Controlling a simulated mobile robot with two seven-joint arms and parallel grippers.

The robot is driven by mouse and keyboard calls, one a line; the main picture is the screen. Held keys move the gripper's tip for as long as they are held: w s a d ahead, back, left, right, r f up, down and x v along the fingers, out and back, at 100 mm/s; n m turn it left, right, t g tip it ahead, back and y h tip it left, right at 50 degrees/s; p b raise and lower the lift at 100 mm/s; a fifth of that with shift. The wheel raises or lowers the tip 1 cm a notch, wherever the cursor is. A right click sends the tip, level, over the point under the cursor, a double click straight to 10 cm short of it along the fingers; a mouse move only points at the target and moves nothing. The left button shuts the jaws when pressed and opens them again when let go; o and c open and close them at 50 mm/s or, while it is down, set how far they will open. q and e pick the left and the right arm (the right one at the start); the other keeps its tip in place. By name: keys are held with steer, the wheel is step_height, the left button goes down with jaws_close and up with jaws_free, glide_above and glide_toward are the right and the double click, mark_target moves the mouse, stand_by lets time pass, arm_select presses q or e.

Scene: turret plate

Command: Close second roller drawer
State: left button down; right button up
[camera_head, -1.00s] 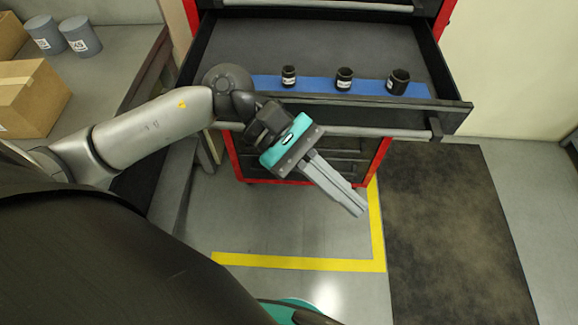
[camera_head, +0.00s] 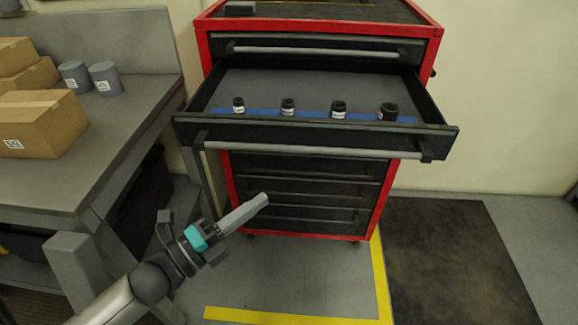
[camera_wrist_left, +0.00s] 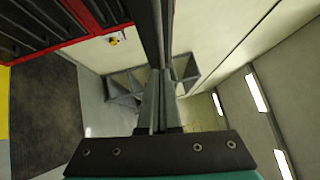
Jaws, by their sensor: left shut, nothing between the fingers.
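The red and black roller cabinet (camera_head: 229,185) stands ahead of me. Its second drawer (camera_head: 445,132) is pulled out toward me, with a long grey bar handle (camera_head: 310,150) across its front. Several small black cylinders, such as this one (camera_head: 338,108), stand on a blue strip in the drawer. My left gripper (camera_head: 264,199) is shut and empty, in front of the lower drawers, below the open drawer and left of its middle. In the left wrist view its fingers (camera_wrist_left: 159,80) lie together, and part of the cabinet shows at the upper left. My right gripper is not in view.
A grey workbench (camera_head: 60,185) stands at the left, with cardboard boxes (camera_head: 45,125) and two grey cylinders (camera_head: 104,78) on it. A dark mat (camera_head: 450,250) and yellow floor line (camera_head: 290,316) lie in front.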

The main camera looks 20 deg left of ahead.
arm_select(q)
steer(key=w+a+x, duration=0.1)
steer(key=a+x, duration=0.1)
steer(key=x, duration=0.9)
steer(key=shift+w, duration=0.15)
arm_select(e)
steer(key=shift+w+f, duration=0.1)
arm_select(q)
steer(key=shift+w+a+r, duration=0.1)
steer(key=shift+a+r, duration=0.05)
steer(key=shift+r, duration=0.05)
